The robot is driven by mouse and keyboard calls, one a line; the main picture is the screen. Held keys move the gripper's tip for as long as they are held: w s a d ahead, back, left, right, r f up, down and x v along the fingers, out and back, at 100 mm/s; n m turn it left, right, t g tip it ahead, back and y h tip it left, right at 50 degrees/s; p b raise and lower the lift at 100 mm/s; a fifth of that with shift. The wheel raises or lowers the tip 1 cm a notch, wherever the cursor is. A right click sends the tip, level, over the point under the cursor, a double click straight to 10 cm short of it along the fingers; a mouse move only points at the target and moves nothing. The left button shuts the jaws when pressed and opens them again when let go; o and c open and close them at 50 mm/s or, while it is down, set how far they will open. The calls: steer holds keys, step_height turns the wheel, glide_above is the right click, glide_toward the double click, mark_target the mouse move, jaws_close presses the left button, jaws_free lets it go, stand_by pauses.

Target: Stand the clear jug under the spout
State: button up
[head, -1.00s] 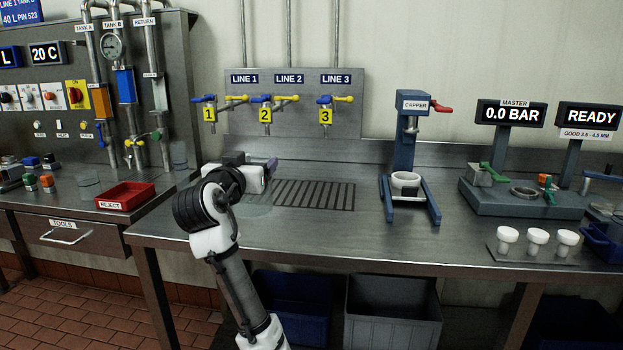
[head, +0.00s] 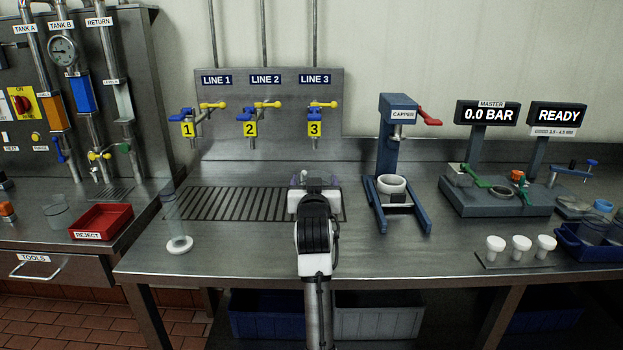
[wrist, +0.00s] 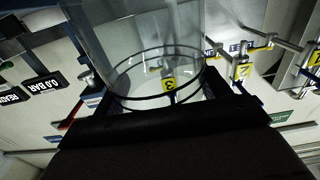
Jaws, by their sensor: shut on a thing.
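My gripper (head: 316,180) is above the bench at the right end of the drain grate, in front of the LINE 3 valve (head: 315,128). In the wrist view it is shut on the clear jug (wrist: 145,50), a see-through cylinder with dark rings. Dark fingers lie on both sides of it. The LINE 3 valve's yellow tag shows through the jug. In the head view my arm mostly hides the jug, so I cannot tell whether it touches the grate. The LINE 1 valve (head: 188,127) and LINE 2 valve (head: 250,127) are to the left.
The blue capper (head: 395,150) stands close on the right. Three white caps (head: 521,245) lie farther right. A red reject tray (head: 102,222) is far left. The grate (head: 235,204) looks clear.

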steer(key=w+f+p, duration=0.3)
steer(key=w+p, duration=0.2)
steer(key=w, duration=1)
steer(key=shift+f, duration=0.4)
steer(key=o, duration=1.4)
steer(key=s+b, duration=0.2)
steer(key=s, duration=1)
steer(key=shift+r, duration=0.15)
